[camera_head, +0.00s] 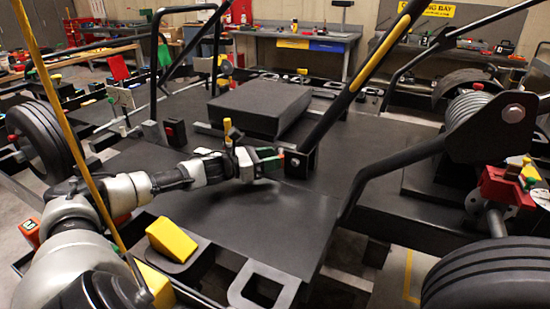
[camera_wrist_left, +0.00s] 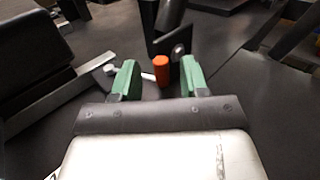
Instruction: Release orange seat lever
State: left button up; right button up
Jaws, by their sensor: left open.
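The orange seat lever (camera_wrist_left: 161,69) shows in the left wrist view as a short upright orange grip, between and slightly beyond my fingertips. A small orange-red spot of it shows in the head view (camera_head: 281,156), mostly hidden by my gripper. My left gripper (camera_head: 268,163) is open, with its two green fingers on either side of the lever in the left wrist view (camera_wrist_left: 160,78). I see no clear contact between fingers and lever. The flat black seat block (camera_head: 262,107) lies just behind the gripper. My right gripper is out of view.
A black bar with a yellow stripe (camera_head: 372,58) rises right beside the gripper. A thin yellow pole (camera_head: 62,110) crosses in front at the left. A yellow pedal (camera_head: 171,239) stands at the kart floor's near edge. The black floor panel (camera_head: 230,220) below the arm is bare.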

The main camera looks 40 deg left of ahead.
pick_arm(q)
jog(key=shift+w+d, duration=0.35)
jog(key=shift+w, duration=0.3)
grip_shut()
